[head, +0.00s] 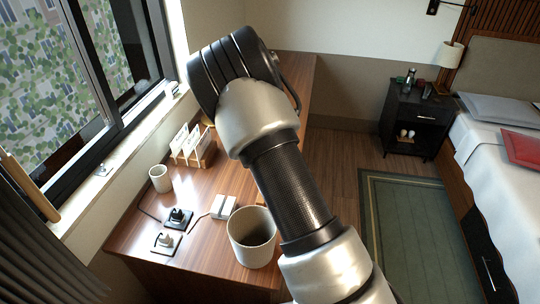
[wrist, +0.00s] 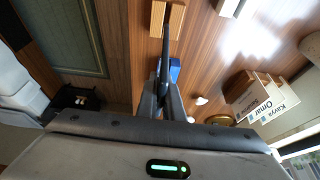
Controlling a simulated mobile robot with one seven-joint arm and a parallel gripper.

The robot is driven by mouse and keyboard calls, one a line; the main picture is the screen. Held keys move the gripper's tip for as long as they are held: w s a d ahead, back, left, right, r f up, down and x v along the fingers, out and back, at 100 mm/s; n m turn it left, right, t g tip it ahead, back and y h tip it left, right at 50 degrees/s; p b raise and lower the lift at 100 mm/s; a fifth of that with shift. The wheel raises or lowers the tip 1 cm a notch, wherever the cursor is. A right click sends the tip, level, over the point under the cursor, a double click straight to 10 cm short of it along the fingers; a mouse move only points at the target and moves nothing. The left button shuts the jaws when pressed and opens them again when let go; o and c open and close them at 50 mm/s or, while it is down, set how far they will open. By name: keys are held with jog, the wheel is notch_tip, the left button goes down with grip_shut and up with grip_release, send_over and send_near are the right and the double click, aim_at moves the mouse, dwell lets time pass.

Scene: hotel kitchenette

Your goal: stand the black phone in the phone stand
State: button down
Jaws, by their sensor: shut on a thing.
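The black phone (wrist: 166,45) shows edge-on in the wrist view, as a thin dark upright strip. My gripper (wrist: 164,84) is shut on its near end. A light wooden piece with two blocks (wrist: 177,20), which looks like the phone stand, is at the top of the wrist view. The phone's far end lines up with the gap between the blocks; I cannot tell whether it is inside the gap or above it. In the head view my arm hides the gripper, phone and stand.
On the wooden desk (head: 130,238) are a card holder (head: 203,154), a cup (head: 160,178), two small dark-and-white devices, a white block (head: 223,206) and a large bin-like pot (head: 252,240). A blue object (wrist: 174,70) lies beside my fingers in the wrist view.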

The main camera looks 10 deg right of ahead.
jog(key=shift+a+f+b, duration=0.1)
jog(key=shift+f+b, duration=3.35)
jog(key=shift+f, duration=1.7)
jog(key=c, duration=1.8)
grip_release()
jog(key=p+v, duration=0.2)
jog(key=v, duration=1.5)
jog(key=s+r+n+y+p, duration=0.2)
jog(key=s+r+y+p, duration=0.15)
jog(key=s+r, duration=1.5)
jog(key=s+r+n, duration=0.1)
jog(key=s, duration=0.3)
jog(key=s+d+r+t+h+p, duration=0.1)
jog(key=s+r, duration=0.1)
jog(key=s, duration=0.3)
jog(key=s+d+r+n+p, duration=0.1)
jog(key=s, duration=0.4)
jog(key=shift+s+r+n+t+h, duration=0.1)
jog(key=shift+r+n+t+h, duration=0.05)
jog(key=shift+n+t+h, duration=0.2)
